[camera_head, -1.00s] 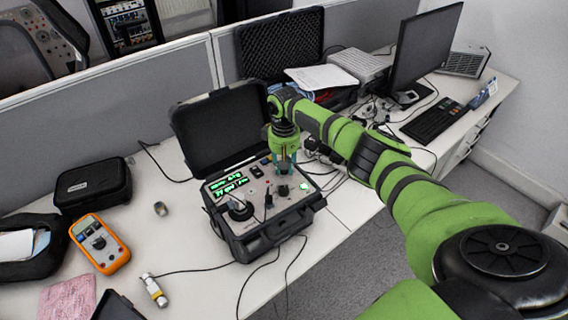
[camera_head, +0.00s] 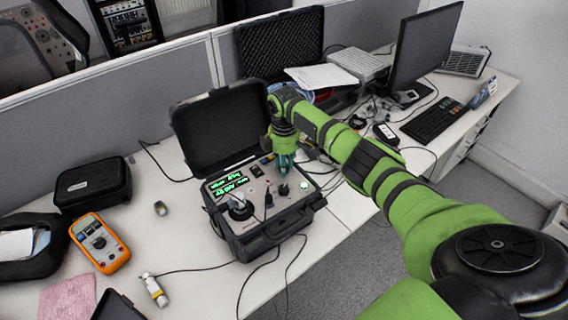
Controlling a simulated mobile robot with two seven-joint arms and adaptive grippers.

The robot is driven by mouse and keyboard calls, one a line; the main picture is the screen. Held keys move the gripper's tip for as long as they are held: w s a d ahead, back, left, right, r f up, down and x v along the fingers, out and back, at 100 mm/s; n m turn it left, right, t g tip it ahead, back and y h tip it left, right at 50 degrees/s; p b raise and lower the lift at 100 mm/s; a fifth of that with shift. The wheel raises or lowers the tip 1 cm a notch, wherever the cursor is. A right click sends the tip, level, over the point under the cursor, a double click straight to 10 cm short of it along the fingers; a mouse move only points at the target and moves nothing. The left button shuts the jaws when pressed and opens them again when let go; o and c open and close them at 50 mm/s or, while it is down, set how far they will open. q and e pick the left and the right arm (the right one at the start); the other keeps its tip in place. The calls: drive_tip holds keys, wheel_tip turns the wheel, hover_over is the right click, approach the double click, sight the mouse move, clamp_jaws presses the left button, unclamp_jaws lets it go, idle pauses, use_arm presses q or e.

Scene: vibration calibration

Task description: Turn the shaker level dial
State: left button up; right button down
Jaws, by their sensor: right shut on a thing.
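The open black calibrator case (camera_head: 262,240) stands on the desk with its lid up at the back. Its panel has a green-lit display (camera_head: 228,183), a round shaker head (camera_head: 241,208) at the front left, a black knob (camera_head: 283,190) and a lit green button (camera_head: 303,185). My right gripper (camera_head: 285,168) points down over the back right of the panel. It is shut on a small dial there, which its fingers mostly hide. My left gripper is not in view.
Cables hang over the desk's front edge. A monitor (camera_head: 421,50) and keyboard (camera_head: 433,120) are at the right. A second open case (camera_head: 279,45) stands behind.

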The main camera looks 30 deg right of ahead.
drive_tip(key=n, duration=0.6)
drive_tip(key=shift+b, duration=0.3)
drive_tip(key=n, duration=0.6)
drive_tip(key=shift+b, duration=0.4)
drive_tip(key=shift+n, duration=0.4)
drive_tip(key=c, duration=1)
unclamp_jaws()
wheel_tip(320, 180, up, 12)
drive_tip(key=shift+r, duration=0.1)
